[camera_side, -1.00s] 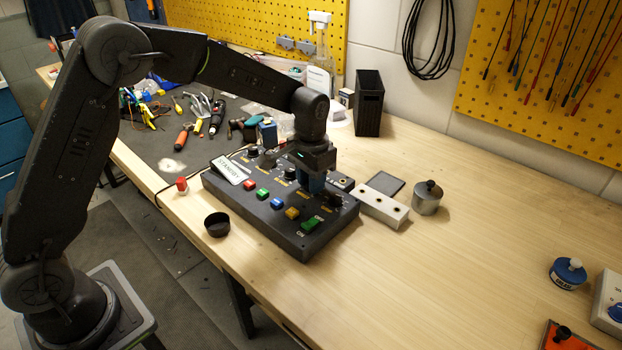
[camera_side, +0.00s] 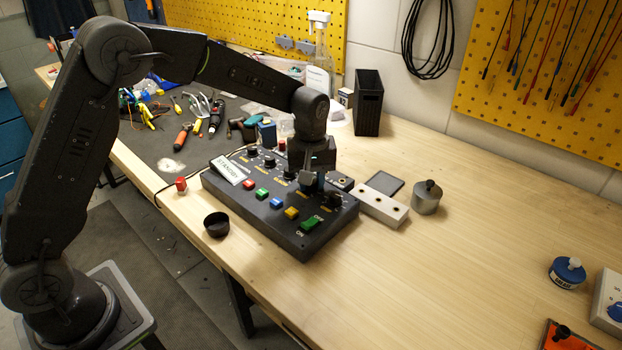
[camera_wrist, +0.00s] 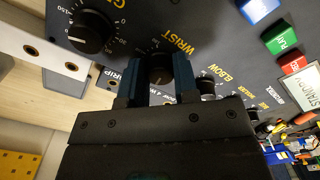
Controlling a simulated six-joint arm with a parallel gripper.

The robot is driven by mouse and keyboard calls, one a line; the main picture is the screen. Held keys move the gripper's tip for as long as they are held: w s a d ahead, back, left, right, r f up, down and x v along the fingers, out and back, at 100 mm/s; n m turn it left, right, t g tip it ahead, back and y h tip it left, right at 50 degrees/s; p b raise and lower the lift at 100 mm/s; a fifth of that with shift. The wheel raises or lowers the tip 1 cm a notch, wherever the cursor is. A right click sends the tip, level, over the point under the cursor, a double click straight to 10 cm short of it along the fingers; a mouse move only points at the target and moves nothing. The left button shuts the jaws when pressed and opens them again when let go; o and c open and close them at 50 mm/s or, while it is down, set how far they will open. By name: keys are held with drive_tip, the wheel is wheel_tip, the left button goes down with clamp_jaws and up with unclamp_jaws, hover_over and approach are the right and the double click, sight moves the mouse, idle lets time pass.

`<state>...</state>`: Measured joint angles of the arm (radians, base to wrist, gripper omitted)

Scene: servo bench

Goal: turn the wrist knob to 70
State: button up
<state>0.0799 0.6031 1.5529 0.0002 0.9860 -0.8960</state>
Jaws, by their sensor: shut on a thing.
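The black control panel (camera_side: 285,238) lies on the wooden bench with a row of dark knobs and a row of coloured buttons. The wrist knob (camera_wrist: 160,70) is a dark round knob beside the yellow word WRIST in the wrist view. My gripper (camera_wrist: 158,75) is shut on it, with one blue-lined finger on each side. In the side view my gripper (camera_side: 312,184) points down onto the panel and hides the knob. The fingers cover much of the wrist scale, and I cannot read the knob's setting.
A neighbouring larger knob (camera_wrist: 92,32) and the elbow knob (camera_wrist: 207,88) stand close on either side of my fingers. A white block with holes (camera_side: 382,206) and a metal weight (camera_side: 427,197) stand right of the panel. The bench's right middle is clear.

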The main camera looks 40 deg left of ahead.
drive_tip(key=shift+r+n, duration=0.1)
drive_tip(key=shift+n, duration=1.4)
drive_tip(key=o, duration=0.9)
drive_tip(key=shift+o, duration=0.2)
wheel_tip(320, 180, up, 14)
